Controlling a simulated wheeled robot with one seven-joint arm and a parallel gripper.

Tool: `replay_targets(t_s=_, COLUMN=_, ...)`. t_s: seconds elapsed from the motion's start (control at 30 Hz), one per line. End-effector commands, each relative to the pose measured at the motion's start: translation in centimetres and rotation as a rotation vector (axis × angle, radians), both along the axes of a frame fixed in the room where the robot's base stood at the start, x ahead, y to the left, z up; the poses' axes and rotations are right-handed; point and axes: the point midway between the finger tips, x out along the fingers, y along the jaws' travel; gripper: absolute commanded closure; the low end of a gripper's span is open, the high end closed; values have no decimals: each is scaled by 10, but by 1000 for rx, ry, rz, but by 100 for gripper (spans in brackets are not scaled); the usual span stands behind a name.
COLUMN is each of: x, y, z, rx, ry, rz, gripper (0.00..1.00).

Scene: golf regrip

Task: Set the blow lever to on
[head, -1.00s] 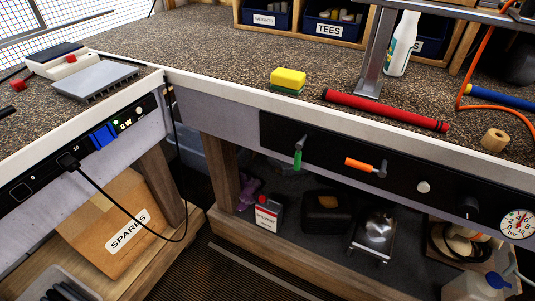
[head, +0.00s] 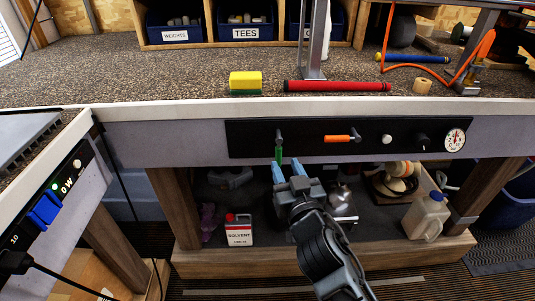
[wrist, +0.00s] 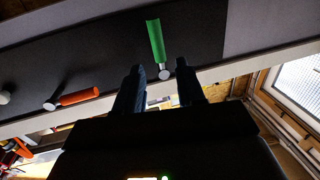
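Two small levers sit on the black panel (head: 365,145) on the front of the bench, with no readable labels, so I cannot tell which is the blow lever. The green lever (head: 279,153) hangs down from its pivot. The orange lever (head: 337,138) lies level, pointing left. My gripper (head: 287,168) is open and empty, just below and in front of the green lever. In the wrist view, which looks upside down, the green lever (wrist: 156,42) is just beyond the gap between my fingertips (wrist: 160,71), and the orange lever (wrist: 78,97) is off to the left.
The panel also carries a pale button (head: 387,139), a black knob (head: 422,140) and a gauge (head: 455,139). A solvent can (head: 239,230) and a jug (head: 428,216) stand on the shelf below. A side bench (head: 60,175) is at left.

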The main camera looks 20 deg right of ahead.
Motion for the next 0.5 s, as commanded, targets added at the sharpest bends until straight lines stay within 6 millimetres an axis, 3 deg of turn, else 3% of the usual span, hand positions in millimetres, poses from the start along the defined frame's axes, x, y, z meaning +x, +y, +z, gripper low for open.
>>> replay_targets(t_s=0.3, x=47, y=-6, z=2, rx=0, ry=0, rz=0, gripper=61)
replay_targets(t_s=0.5, x=66, y=-8, z=1, rx=-1, ry=0, rz=0, gripper=61)
